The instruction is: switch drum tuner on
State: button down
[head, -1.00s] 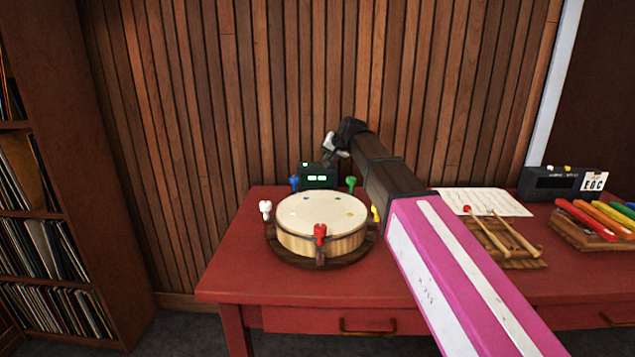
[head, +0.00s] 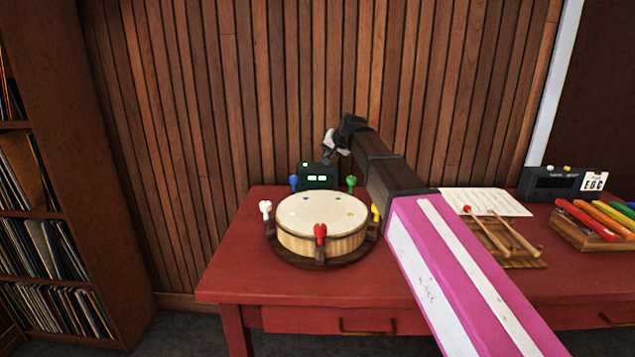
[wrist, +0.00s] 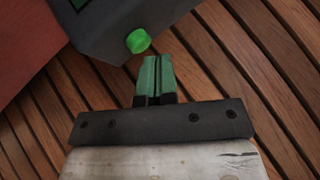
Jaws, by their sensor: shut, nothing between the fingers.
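The drum tuner (head: 318,178) is a small dark box with a lit green display, standing at the back of the red table behind the drum (head: 322,225). The drum has a pale head and coloured pegs around it. In the wrist view the tuner's dark casing (wrist: 125,25) fills the top, with a round green button (wrist: 138,41) at its edge. My gripper (wrist: 154,62) has its green fingers closed together, empty, with the tips just below that button in the picture. Whether they touch it I cannot tell. In the head view my gripper (head: 329,157) is above the tuner's right side.
The red table (head: 240,255) stands against a slatted wood wall (head: 250,90). To the right are a sheet of paper (head: 485,201), mallets on a wooden stand (head: 505,240), coloured bars (head: 600,215) and another dark device (head: 550,183). A record shelf (head: 60,180) stands left.

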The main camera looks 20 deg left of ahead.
jog(key=shift+r, duration=2.95)
